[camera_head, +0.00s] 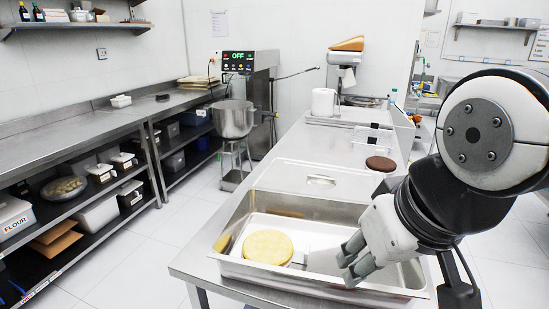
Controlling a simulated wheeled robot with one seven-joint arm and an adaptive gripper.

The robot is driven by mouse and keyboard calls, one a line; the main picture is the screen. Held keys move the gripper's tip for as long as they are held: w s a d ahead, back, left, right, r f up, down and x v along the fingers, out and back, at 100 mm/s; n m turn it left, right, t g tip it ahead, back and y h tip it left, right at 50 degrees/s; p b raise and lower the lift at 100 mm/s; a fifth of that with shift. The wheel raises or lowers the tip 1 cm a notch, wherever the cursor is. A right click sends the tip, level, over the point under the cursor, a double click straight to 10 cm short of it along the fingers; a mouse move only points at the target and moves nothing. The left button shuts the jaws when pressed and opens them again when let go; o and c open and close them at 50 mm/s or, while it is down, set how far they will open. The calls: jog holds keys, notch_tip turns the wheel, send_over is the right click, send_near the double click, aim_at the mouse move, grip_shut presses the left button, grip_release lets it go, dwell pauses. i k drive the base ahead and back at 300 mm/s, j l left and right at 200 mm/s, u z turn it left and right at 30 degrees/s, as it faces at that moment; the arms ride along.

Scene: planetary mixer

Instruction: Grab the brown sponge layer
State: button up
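The brown sponge layer (381,164) is a dark round disc on the steel table, behind the right part of the metal pan. Its lower edge is close to my arm in the picture. A yellow sponge layer (268,247) lies flat in the left part of the deep metal pan (232,268). My gripper (347,265) is over the right part of the pan, in front of and below the brown layer in the picture. Its fingers look parted, with nothing seen between them. My gripper and arm hide the pan's right part.
A steel lid or shallow tray (320,181) lies behind the pan. A mixer with a steel bowl (233,119) stands left. The table's middle has bare room.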

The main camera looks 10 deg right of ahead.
aim_at(376, 162)
jog(key=z, duration=0.9)
jog(key=i+l+u, duration=0.15)
jog(key=l, duration=0.6)
jog(key=l+u, duration=0.15)
jog(key=l, duration=0.6)
jog(key=i+l+u, duration=0.35)
jog(key=l, duration=0.2)
jog(key=i+l+u, duration=0.15)
jog(key=l, duration=0.15)
jog(key=i+l+u, duration=0.15)
jog(key=l, duration=0.2)
jog(key=l+u, duration=0.2)
jog(key=i+l+u, duration=0.25)
jog(key=i+l, duration=0.15)
jog(key=l, duration=0.25)
jog(key=i+l+u, duration=0.15)
jog(key=l, duration=0.15)
jog(key=i+l+u, duration=0.15)
jog(key=l, duration=0.25)
jog(key=i+l+u, duration=0.15)
jog(key=l, duration=0.2)
jog(key=i+l+u, duration=0.1)
jog(key=l, duration=0.3)
jog(key=i+l+u, duration=0.15)
jog(key=l, duration=0.25)
jog(key=i+l, duration=0.1)
jog(key=l, duration=0.4)
jog(key=i+l+u, duration=0.1)
jog(key=l, duration=0.4)
